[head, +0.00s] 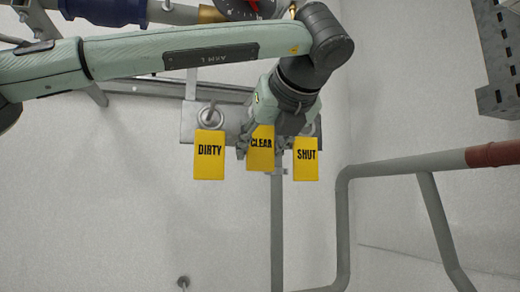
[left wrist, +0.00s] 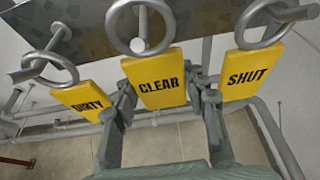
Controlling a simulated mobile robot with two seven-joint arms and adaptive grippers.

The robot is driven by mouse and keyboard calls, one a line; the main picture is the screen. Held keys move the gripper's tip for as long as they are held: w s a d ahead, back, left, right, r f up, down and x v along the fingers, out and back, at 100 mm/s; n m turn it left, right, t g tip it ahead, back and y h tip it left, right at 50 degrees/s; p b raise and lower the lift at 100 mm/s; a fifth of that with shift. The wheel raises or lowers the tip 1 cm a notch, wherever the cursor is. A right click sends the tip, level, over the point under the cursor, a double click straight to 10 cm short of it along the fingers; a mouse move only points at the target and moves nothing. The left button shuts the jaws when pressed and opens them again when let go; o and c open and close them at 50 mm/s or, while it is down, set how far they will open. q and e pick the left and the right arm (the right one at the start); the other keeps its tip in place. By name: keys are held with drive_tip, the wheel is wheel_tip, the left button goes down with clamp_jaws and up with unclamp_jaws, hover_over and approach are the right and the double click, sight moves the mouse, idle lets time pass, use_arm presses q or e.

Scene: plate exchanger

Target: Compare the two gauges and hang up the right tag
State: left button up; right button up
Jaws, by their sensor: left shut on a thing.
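Three yellow tags hang in a row from rings on a grey metal plate (head: 188,121). The DIRTY tag (head: 209,166) is on the left, the CLEAR tag (head: 260,157) in the middle and the SHUT tag (head: 306,170) on the right. My left gripper (left wrist: 168,97) is shut on the CLEAR tag, with a finger at each side edge. The CLEAR tag's ring (left wrist: 141,27) shows in the left wrist view, at the plate. One dark gauge (head: 250,7) shows partly at the top of the head view; its reading cannot be made out. My right gripper is out of view.
A grey pipe rail (head: 343,220) with a red section (head: 494,154) runs at the right. A perforated grey bracket (head: 500,70) is at upper right. A blue part (head: 105,9) and pipes are at upper left. The wall below the tags is largely clear.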

sight(262, 153)
use_arm(q)
drive_tip(key=shift+s+d+b, duration=0.25)
drive_tip(key=shift+s+b, duration=0.1)
drive_tip(key=shift+s, duration=0.4)
drive_tip(key=shift+s+d+b, duration=0.25)
drive_tip(key=shift+s+b, duration=0.1)
drive_tip(key=shift+s, duration=0.4)
drive_tip(key=shift+s+d+b, duration=0.15)
drive_tip(key=shift+s+b, duration=0.45)
drive_tip(key=shift+s, duration=0.45)
drive_tip(key=shift+s+d, duration=0.15)
drive_tip(key=shift+d, duration=0.05)
drive_tip(key=shift+s+d+b, duration=0.15)
drive_tip(key=shift+s+b, duration=0.1)
drive_tip(key=shift+s, duration=0.35)
drive_tip(key=shift+s+d+b, duration=0.15)
drive_tip(key=shift+s+b, duration=0.1)
drive_tip(key=shift+s, duration=0.3)
